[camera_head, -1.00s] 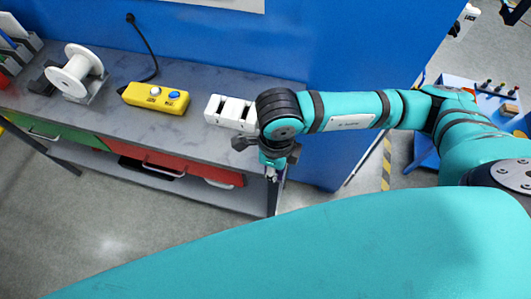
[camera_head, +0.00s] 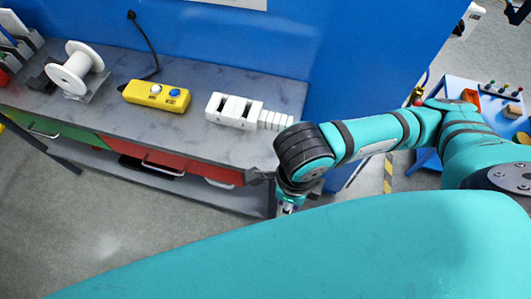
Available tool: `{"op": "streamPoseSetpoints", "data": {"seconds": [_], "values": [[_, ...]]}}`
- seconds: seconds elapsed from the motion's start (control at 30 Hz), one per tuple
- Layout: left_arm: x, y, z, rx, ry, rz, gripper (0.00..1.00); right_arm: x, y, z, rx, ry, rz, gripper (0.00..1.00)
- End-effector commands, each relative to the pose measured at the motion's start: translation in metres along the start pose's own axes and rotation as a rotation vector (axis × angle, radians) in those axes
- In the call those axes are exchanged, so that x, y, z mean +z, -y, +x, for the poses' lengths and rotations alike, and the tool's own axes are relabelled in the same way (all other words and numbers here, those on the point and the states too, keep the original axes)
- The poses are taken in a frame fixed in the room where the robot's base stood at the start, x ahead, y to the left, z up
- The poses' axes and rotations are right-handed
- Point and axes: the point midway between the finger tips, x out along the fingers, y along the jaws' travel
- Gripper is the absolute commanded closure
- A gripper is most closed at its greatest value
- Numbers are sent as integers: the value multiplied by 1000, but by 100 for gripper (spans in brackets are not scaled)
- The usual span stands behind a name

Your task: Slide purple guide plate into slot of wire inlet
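A white slotted block (camera_head: 235,109), which looks like the wire inlet, lies on the grey workbench near its right end, with a row of white ridged pieces (camera_head: 275,120) on its right. My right gripper (camera_head: 288,208) points down in front of the bench's right front corner, apart from the white block. Its fingers are small and partly hidden by the wrist and the foreground arm, so I cannot tell if they are open or hold anything. No purple guide plate can be made out now. My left gripper is not in view; a large teal arm link fills the bottom.
A yellow control box (camera_head: 156,96) with a black cable and a white spool (camera_head: 77,69) on a stand sit further left on the bench (camera_head: 200,140). A blue wall (camera_head: 240,45) rises behind. A blue side table (camera_head: 480,100) with small items stands at the right.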

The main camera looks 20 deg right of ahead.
Motion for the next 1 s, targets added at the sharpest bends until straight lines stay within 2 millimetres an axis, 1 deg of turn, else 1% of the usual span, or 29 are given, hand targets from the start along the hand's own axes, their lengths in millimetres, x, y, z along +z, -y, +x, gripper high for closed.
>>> {"op": "streamPoseSetpoints", "data": {"seconds": [0.03,0.07,0.13,0.4,0.5,0.6,0.73,0.83,0.9,1.0], "values": [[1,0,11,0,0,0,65,8,9,6,-5,5,4,100],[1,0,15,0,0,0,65,11,13,7,-4,5,3,100],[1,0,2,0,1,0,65,21,25,-1,-2,1,6,100],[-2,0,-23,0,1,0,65,63,74,4,-2,0,5,100],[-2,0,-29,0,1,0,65,76,88,7,0,0,4,100],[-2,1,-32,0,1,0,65,84,97,10,0,1,1,100],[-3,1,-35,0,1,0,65,90,104,11,0,1,1,100],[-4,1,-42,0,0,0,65,100,115,10,-1,2,3,100],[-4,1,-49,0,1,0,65,98,114,23,5,-4,2,100],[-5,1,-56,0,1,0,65,98,114,37,3,-2,0,100]]}}
